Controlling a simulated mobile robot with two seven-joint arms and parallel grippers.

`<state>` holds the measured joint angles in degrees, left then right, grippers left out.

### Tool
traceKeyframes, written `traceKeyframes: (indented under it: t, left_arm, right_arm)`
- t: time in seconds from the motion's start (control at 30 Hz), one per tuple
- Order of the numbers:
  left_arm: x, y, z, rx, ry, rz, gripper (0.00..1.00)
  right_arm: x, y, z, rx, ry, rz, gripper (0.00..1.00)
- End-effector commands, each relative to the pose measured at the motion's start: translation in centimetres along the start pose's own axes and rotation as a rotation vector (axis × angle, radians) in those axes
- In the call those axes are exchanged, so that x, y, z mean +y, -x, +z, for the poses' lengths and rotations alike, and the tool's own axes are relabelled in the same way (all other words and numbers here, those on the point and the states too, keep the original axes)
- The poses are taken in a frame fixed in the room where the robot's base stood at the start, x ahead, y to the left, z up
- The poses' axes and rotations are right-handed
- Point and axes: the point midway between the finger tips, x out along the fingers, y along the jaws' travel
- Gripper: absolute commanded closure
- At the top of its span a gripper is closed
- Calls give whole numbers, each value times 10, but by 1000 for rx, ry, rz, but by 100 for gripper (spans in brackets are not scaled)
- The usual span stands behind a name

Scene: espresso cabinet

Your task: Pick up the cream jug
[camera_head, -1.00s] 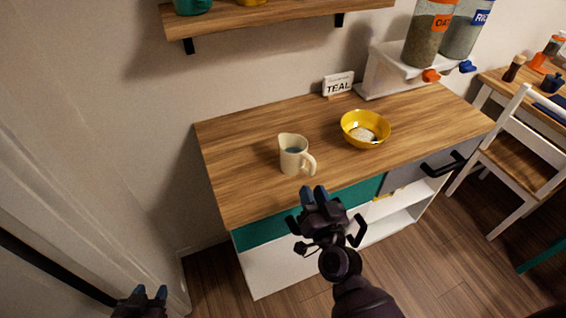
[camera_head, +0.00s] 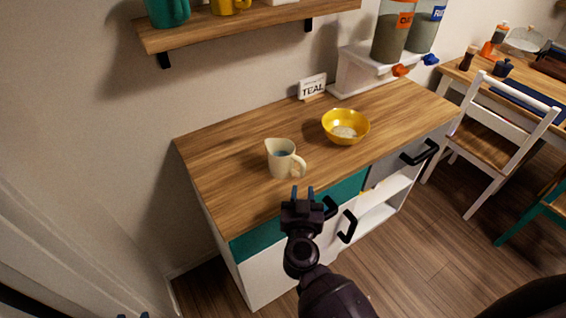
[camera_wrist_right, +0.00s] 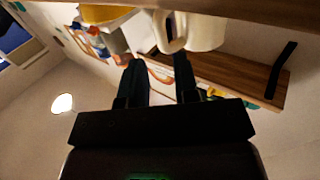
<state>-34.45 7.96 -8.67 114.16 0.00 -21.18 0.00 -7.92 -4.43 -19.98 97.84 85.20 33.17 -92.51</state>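The cream jug (camera_head: 281,158) stands upright on the wooden counter near its front edge, its handle toward the lower right and its spout to the left. It also shows in the right wrist view (camera_wrist_right: 203,32), just beyond the fingers. My right gripper (camera_head: 302,193) is in front of the jug, apart from it, fingers pointing at the counter edge. In the right wrist view the gripper (camera_wrist_right: 155,75) has its two fingers spread with nothing between them. Only the tips of my left gripper (camera_head: 134,316) show at the bottom edge.
A yellow bowl (camera_head: 345,127) with pale contents sits right of the jug. A wall shelf (camera_head: 240,25) hangs above. The counter's left part is clear.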

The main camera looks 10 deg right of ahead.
Motion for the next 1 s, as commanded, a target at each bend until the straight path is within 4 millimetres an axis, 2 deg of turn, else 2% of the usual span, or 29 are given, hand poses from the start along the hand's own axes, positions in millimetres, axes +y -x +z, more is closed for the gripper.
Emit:
traceKeyframes:
  t: [0.13,0.43,0.7,1.0]
  left_arm:
    - [0,-1,3,-2,-1,0,57]
    - [-1,-2,6,-5,-4,-1,57]
    - [0,-6,14,-11,-4,0,57]
    - [0,-6,15,-12,-4,0,57]
  right_arm:
    - [0,-20,0,1,0,-2,72]
    - [0,-40,-2,2,-1,-2,72]
    - [-1,-73,-3,1,0,-2,72]
    - [0,-81,-5,0,-1,-1,72]
